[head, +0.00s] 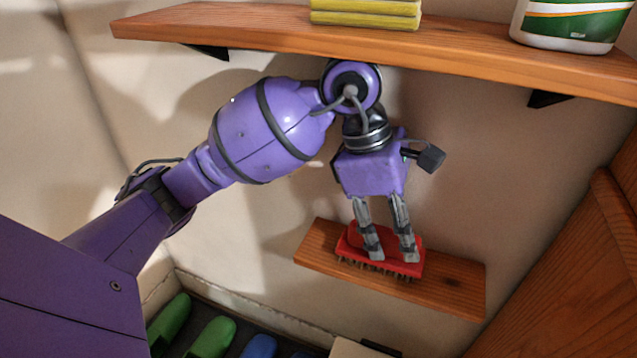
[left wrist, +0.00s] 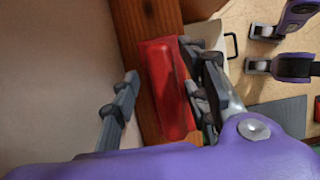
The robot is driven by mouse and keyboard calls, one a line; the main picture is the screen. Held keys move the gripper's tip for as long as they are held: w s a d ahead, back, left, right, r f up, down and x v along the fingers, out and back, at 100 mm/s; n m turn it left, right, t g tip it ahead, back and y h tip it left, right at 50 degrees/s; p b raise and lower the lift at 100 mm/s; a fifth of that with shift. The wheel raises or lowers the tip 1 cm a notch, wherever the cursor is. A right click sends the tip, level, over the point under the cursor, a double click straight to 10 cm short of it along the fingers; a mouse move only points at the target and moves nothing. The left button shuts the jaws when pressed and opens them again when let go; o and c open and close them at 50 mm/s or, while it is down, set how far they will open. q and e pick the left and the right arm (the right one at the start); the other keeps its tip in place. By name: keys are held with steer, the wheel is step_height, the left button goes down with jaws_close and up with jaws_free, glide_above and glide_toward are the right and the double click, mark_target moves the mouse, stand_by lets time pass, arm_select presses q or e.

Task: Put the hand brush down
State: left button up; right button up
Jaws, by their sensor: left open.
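The red hand brush (head: 390,247) lies bristles down on the small lower wooden shelf (head: 455,285). My left gripper (head: 392,257) points down at it, with its two grey fingers apart and reaching the brush in the head view. In the left wrist view the red brush (left wrist: 165,90) lies between the spread fingers of the left gripper (left wrist: 160,65). A gap shows between the brush and the left-hand finger; the other finger is close along the brush's right side, and I cannot tell whether it touches.
An upper wooden shelf (head: 270,30) runs just above my left wrist, bearing yellow sponges (head: 366,14) and a green-and-white container (head: 568,22). A wooden panel (head: 560,265) stands at the right. Green and blue slippers (head: 211,338) lie below. The lower shelf's right end is bare.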

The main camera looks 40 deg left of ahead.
arm_select(q)
steer(key=s+a, duration=0.1)
steer(key=a, duration=0.3)
steer(key=s+a+p, duration=0.1)
steer(key=a, duration=0.3)
steer(key=s+a+r, duration=0.1)
steer(key=a, duration=0.3)
steer(key=shift+f, duration=0.1)
